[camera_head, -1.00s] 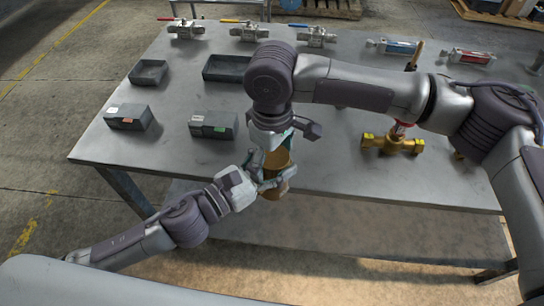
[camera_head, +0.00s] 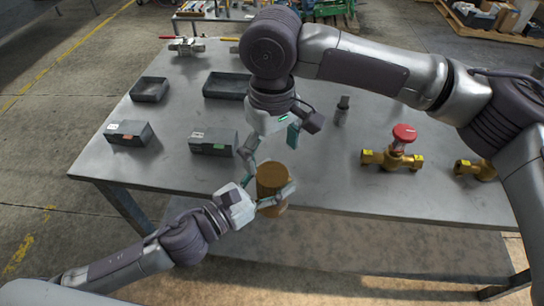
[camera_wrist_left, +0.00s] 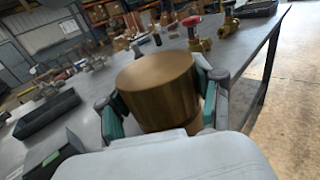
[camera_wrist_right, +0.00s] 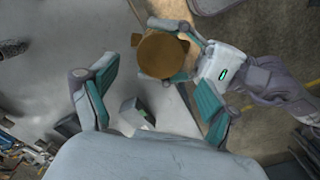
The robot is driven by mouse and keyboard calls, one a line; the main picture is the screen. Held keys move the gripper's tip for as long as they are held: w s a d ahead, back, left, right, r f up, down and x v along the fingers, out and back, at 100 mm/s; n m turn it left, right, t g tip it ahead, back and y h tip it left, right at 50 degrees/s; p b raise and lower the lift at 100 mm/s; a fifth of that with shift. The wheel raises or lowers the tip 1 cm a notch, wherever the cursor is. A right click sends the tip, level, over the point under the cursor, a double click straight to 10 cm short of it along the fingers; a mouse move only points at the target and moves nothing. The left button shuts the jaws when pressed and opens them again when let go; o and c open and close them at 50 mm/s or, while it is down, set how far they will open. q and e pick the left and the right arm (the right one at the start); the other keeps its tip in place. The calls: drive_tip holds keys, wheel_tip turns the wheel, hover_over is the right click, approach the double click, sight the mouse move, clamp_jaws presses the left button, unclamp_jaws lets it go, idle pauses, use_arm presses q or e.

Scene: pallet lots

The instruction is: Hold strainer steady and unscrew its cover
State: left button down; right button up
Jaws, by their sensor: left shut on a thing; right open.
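The strainer is a brass piece with a wide, smooth round top (camera_head: 272,180), over the table's front edge. It also shows in the left wrist view (camera_wrist_left: 158,85) and the right wrist view (camera_wrist_right: 158,57). My left gripper (camera_head: 264,200) is shut on it from the side and holds it roughly upright. My right gripper (camera_head: 268,146) is open and empty just above it, its fingers apart from the brass. I cannot tell where the cover meets the body.
Two grey boxes (camera_head: 129,133) and two open trays (camera_head: 150,89) are on the table's left side. A brass valve with a red knob (camera_head: 403,134) and another brass fitting (camera_head: 476,169) stand at right. A small dark cylinder (camera_head: 343,110) stands behind.

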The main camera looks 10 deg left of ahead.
sight(272, 173)
wheel_tip(272, 173, down, 8)
drive_tip(key=shift+r, duration=0.1)
idle(0.4)
drive_tip(key=c, duration=1.2)
drive_tip(key=n, duration=0.3)
drive_tip(key=shift+d, duration=0.1)
drive_tip(key=o, duration=1.3)
drive_tip(key=shift+r, duration=0.15)
